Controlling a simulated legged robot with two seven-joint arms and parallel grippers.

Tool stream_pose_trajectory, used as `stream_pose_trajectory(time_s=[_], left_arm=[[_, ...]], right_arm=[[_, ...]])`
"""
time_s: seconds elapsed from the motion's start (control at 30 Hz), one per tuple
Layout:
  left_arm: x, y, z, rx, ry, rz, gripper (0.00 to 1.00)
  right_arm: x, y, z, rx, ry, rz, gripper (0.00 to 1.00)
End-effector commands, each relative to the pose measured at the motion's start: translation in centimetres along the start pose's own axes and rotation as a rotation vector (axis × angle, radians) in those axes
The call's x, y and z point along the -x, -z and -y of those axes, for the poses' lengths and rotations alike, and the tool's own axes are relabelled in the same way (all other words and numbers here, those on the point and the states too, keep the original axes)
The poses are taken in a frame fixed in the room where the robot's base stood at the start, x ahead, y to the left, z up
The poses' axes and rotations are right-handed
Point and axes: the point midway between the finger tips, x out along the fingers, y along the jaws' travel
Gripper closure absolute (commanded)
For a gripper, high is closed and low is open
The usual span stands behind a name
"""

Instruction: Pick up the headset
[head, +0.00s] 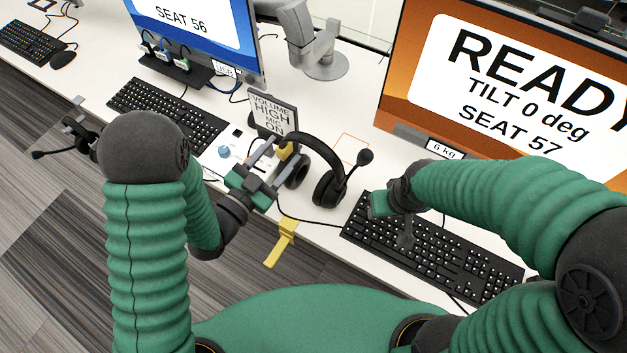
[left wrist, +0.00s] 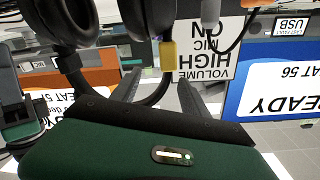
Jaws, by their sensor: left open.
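The black headset (head: 334,157) stands on the desk between the two screens, its headband arching up, ear cups below and microphone out to the right. My left gripper (head: 281,153) is open at the left end of the headband, beside a yellow piece (head: 286,151). In the left wrist view the open fingers (left wrist: 158,92) reach towards the headband (left wrist: 152,96). The ear cups (left wrist: 150,14) hang at the top of that view. I cannot tell whether the fingers touch the band. My right gripper (head: 384,205) is over the right keyboard; its fingers are not clear.
A sign (head: 272,113) reading volume high, mic on stands behind my left gripper. A yellow bracket (head: 284,238) sits at the desk's front edge. Keyboards (head: 168,114) (head: 440,250) lie to both sides. A screen marked ready (head: 500,80) stands at right. Another headset (head: 75,135) hangs at far left.

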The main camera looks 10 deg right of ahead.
Motion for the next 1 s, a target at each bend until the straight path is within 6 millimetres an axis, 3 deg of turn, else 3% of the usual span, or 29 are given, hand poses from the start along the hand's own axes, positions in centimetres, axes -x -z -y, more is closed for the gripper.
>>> stream_pose_trajectory(time_s=[0.4, 0.67, 1.0], left_arm=[[-6.0, 0.9, -0.1, 0.000, 0.000, -0.001, 0.47], [-6.5, 0.8, -0.1, 0.001, 0.000, 0.001, 0.47], [-6.5, 0.8, -0.1, 0.001, 0.001, 0.001, 0.92]], right_arm=[[1.1, 0.4, 0.0, 0.000, 0.000, -0.003, 0.53], [1.1, 0.4, 0.0, 0.000, 0.000, -0.003, 0.53], [1.1, 0.4, 0.0, 0.000, 0.000, -0.003, 0.53]])
